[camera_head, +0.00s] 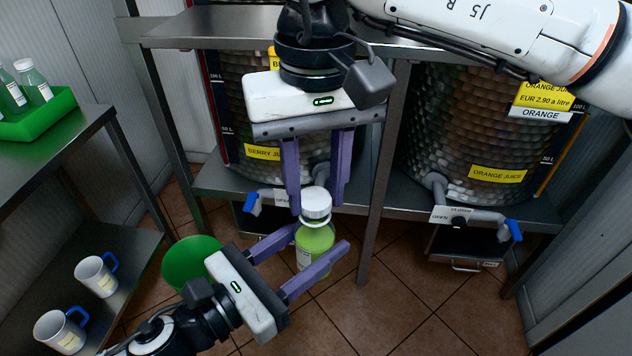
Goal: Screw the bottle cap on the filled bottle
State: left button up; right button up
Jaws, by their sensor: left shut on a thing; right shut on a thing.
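A bottle (312,243) filled with light green liquid is upright in front of the rack. My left gripper (320,242) is shut on the bottle's body from the lower left. A white ribbed cap (316,203) is at the bottle's mouth, just above a white neck ring. My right gripper (317,207) reaches down from above with its fingers on either side of the cap, shut on it. I cannot tell whether the cap's threads are engaged.
Two metal drums, one for berry juice (270,120) and one for orange juice (440,125), stand behind on a steel rack. A green bowl-like object (190,260) is left of my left gripper. Mugs (95,275) and a green crate (35,122) with bottles are on shelves at left.

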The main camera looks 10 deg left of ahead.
jog(key=shift+f, duration=0.45)
